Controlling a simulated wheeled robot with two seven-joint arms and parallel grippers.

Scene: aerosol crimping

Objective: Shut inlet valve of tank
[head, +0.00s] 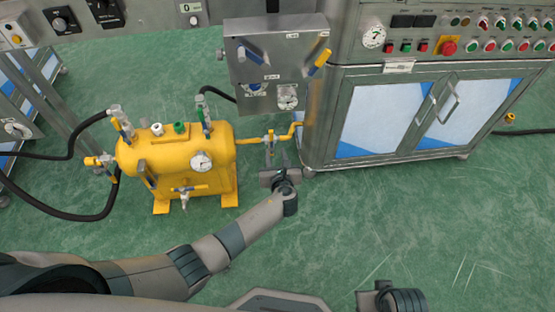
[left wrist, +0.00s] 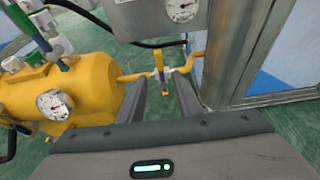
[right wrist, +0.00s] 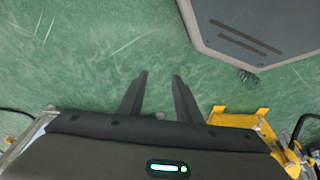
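The yellow tank (head: 180,152) stands on the floor at the left of the head view and at the left edge of the left wrist view (left wrist: 75,90). A yellow pipe (head: 250,141) runs from its right side to the steel cabinet. An inline valve with a yellow lever (head: 270,136) sits on this pipe; the lever (left wrist: 158,62) stands roughly upright in the left wrist view. My left gripper (head: 277,165) is open in front of this valve, its fingers either side of it in the picture; contact cannot be told. My right gripper (right wrist: 159,76) is open and empty above the floor.
A steel control cabinet (head: 315,125) with buttons and gauges stands right of the pipe. A gauge panel with two levers (head: 275,58) hangs above the valve. Black hoses (head: 75,135) join the tank's left side. The green floor (head: 430,225) in front is clear.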

